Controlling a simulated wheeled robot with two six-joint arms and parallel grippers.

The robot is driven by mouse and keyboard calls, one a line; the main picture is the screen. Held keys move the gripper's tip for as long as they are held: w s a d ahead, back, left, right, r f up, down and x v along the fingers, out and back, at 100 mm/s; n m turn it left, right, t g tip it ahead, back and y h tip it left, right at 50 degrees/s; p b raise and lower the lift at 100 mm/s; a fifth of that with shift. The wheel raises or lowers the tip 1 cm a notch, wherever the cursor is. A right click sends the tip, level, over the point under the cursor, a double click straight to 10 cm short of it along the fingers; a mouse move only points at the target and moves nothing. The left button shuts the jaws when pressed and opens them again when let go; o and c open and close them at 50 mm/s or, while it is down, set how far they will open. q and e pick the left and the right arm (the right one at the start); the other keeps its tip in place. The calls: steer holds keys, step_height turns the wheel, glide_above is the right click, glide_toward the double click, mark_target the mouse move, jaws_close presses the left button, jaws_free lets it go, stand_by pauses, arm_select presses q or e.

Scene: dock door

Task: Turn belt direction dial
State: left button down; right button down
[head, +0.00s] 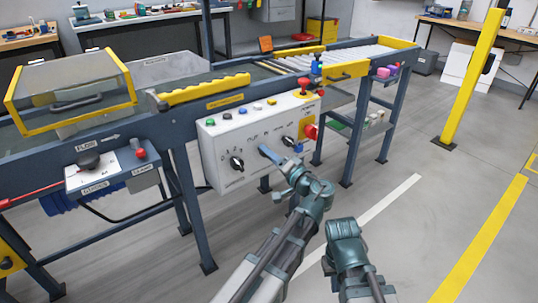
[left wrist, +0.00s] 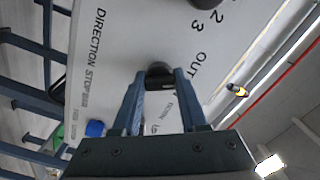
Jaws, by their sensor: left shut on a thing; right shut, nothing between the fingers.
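The white control panel (head: 222,140) hangs on the conveyor's side and carries several dials and buttons. My left gripper (head: 265,150) reaches the panel's middle, between a black dial (head: 237,163) on the left and another (head: 288,140) on the right. In the left wrist view, its blue fingers (left wrist: 160,82) are shut on a dark round dial (left wrist: 158,68). Printed labels reading DIRECTION, STOP and OUT lie around that dial. The fingers hide much of the dial, so its pointer setting is unclear. Only part of my right arm shows at lower right; its fingers do not show.
A red emergency knob (head: 311,131) sticks out at the panel's right edge. A grey control box (head: 105,172) with a black knob is on the left. The conveyor (head: 170,120) runs behind. A yellow post (head: 470,80) stands right; the floor (head: 400,235) before it is clear.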

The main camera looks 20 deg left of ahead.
stand_by(0.4)
arm_select(q)
steer(key=shift+c, duration=2.2)
jaws_free()
